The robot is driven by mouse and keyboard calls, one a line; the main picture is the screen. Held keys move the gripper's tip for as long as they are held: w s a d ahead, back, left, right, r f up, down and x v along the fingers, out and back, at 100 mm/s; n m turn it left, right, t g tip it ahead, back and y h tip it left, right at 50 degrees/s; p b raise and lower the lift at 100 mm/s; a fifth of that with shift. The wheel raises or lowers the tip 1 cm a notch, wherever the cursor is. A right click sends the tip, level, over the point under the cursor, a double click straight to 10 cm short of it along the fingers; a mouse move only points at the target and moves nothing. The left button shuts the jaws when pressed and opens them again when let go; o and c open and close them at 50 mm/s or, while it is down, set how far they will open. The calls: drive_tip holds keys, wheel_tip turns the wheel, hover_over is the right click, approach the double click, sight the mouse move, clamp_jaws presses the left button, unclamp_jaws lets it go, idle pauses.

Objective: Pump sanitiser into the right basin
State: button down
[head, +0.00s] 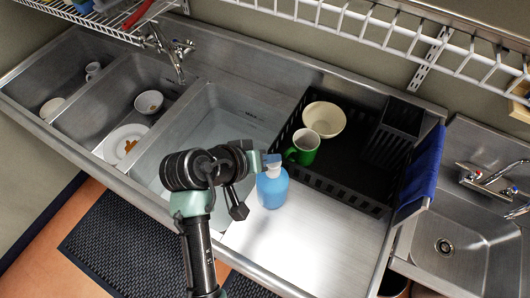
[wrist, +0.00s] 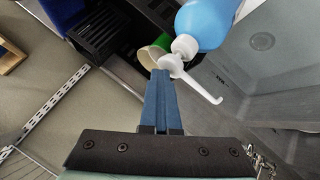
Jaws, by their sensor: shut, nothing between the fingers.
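The sanitiser bottle (head: 272,190), blue with a white pump top, stands upright on the steel drainboard beside the right basin (head: 205,120). The basin appears to hold clear water. My gripper (head: 271,159) is shut and empty, with its blue fingers at the pump head. In the wrist view the shut fingertips (wrist: 160,74) overlap the white pump head (wrist: 172,63); whether they touch it I cannot tell. The long spout points toward the basin (wrist: 255,70). The blue bottle (wrist: 208,20) also shows there. My arm covers part of the basin's front edge.
A black dish rack (head: 345,180) behind the bottle holds a green mug (head: 303,147) and a cream bowl (head: 324,119). A plate (head: 125,143) and bowl (head: 149,101) lie in the middle basin. A wire shelf (head: 385,35) hangs above. The drainboard's front is clear.

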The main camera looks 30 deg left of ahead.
drive_tip(key=shift+f, duration=0.2)
drive_tip(key=shift+r+p, duration=0.55)
drive_tip(key=shift+p, duration=0.05)
wheel_tip(320, 180, up, 6)
drive_tip(key=p, duration=0.6)
drive_tip(key=shift+r, duration=0.15)
idle(0.8)
